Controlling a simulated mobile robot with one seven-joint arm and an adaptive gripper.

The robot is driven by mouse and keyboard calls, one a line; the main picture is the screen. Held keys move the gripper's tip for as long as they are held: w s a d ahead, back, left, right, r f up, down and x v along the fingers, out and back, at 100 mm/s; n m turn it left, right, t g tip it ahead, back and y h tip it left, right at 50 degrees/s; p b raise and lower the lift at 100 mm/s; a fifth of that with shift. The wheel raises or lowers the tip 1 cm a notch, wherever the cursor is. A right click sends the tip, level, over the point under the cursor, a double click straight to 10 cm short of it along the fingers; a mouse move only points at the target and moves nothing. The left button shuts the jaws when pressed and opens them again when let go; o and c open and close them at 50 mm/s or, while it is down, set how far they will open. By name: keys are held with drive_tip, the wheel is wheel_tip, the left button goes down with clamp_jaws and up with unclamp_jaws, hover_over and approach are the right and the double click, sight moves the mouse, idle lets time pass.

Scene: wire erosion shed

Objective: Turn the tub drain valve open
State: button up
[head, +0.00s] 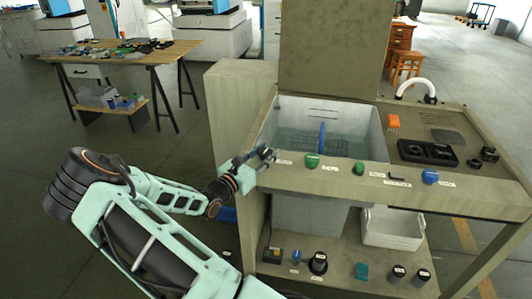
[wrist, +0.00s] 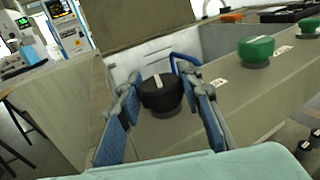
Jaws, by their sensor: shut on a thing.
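A black round knob (wrist: 161,97) with a white mark line stands on the front ledge of the tub bench, at the left end of a row of valve knobs. In the wrist view my gripper (wrist: 160,108) has one finger on each side of it and is shut on it. The white mark points away from me, toward the tub. The label texts are too small to read, so I cannot tell which knob is the drain valve.
Along the ledge to the right stand a green knob (head: 312,160), a second green knob (head: 358,169) and a blue knob (head: 430,177). The open tub (head: 372,128) lies behind, with a wire basket (head: 338,148) and a blue upright inside. A lower shelf holds several small items.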

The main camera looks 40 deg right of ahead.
drive_tip(key=shift+d+r+n+t+y+p, duration=0.1)
drive_tip(key=shift+r+n+t+y+p, duration=0.1)
drive_tip(key=shift+n+t+y+p, duration=0.85)
drive_tip(key=shift+c, duration=0.2)
drive_tip(key=shift+f+n+t, duration=0.15)
drive_tip(key=shift+n+t, duration=0.3)
drive_tip(key=shift+t, duration=0.7)
drive_tip(key=o, duration=1.2)
drive_tip(key=v, duration=1.2)
